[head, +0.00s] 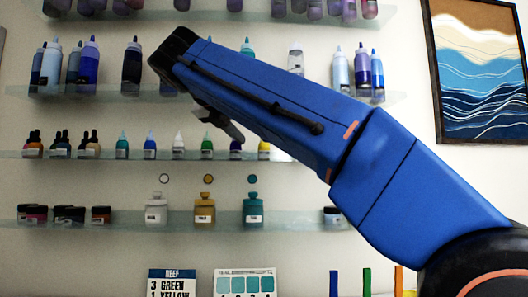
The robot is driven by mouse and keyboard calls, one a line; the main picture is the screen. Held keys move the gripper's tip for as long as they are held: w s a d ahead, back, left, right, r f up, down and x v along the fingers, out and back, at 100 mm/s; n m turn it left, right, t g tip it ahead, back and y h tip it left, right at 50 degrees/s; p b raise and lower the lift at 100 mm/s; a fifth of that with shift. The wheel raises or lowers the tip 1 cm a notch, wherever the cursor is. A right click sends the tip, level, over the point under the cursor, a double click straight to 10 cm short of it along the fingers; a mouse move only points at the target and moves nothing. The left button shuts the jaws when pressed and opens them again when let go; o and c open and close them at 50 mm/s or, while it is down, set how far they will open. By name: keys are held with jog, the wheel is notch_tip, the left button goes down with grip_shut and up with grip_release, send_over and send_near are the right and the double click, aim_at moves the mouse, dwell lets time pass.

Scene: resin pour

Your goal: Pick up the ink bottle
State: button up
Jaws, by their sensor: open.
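Several shelf rows of bottles stand on the wall in the head view; no label reading ink is legible, so I cannot tell which one is the ink bottle. Small dark dropper bottles (61,146) stand at the left of the third shelf. A white bottle (156,211), an amber bottle (204,210) and a teal bottle (253,209) stand upright on the lowest shelf, apart from each other. My gripper (222,124) shows partly below the far end of my blue arm, in front of the third shelf's upper space. It is open, and no bottle shows between its fingers.
The glass shelf edges (60,227) run across the wall. My arm hides part of the upper shelves. Small nozzle bottles (150,147) line the third shelf. A lettered card (172,284) and a swatch card (244,283) stand below. A wave picture (482,75) hangs at right.

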aim_at(261, 147)
jog(key=shift+x, duration=4.15)
jog(key=c, duration=1.1)
